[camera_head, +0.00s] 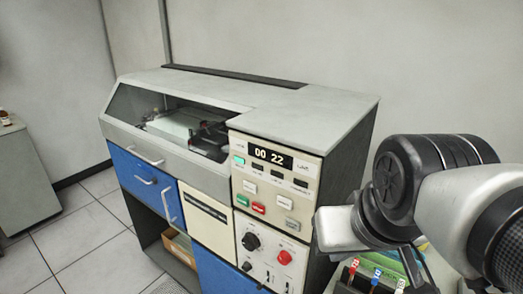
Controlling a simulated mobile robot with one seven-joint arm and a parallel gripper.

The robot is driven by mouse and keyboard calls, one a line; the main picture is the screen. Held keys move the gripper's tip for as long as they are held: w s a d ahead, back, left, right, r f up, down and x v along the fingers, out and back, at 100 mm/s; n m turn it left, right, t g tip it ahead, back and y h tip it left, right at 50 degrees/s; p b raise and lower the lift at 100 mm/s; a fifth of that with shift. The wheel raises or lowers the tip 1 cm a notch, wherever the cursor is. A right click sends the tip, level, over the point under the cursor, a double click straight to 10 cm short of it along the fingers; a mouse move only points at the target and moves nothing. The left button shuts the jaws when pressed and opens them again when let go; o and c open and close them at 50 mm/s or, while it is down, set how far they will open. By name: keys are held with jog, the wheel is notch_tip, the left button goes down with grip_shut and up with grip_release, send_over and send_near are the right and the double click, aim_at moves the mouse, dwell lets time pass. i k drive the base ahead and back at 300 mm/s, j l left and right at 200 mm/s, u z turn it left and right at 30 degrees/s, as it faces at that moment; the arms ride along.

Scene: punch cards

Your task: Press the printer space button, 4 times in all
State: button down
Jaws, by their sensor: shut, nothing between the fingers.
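The machine's control panel (275,185) faces me, a cream plate with a dark display (270,156) reading "00 22". Under the display are small dark windows and several buttons: a pale one (250,187), a green one (242,200), a red one (258,208) and another pale one (284,202). The labels are too small to read, so I cannot tell which is the printer space button. My arm comes in from the right and stands beside the panel's right side.
A lower plate holds a black knob (251,241) and a red knob (285,257). The grey machine top (290,100) is clear. A glazed bay (180,122) and blue doors (142,182) lie left. Coloured plugs (377,273) stand below my arm. Tiled floor (75,230) is open at left.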

aim_at(286, 204)
jog(key=k+j+u, duration=0.2)
jog(key=j+u, duration=0.15)
jog(key=u, duration=0.15)
jog(key=k+j+u, duration=0.15)
jog(key=j+u, duration=0.35)
jog(key=l, duration=0.15)
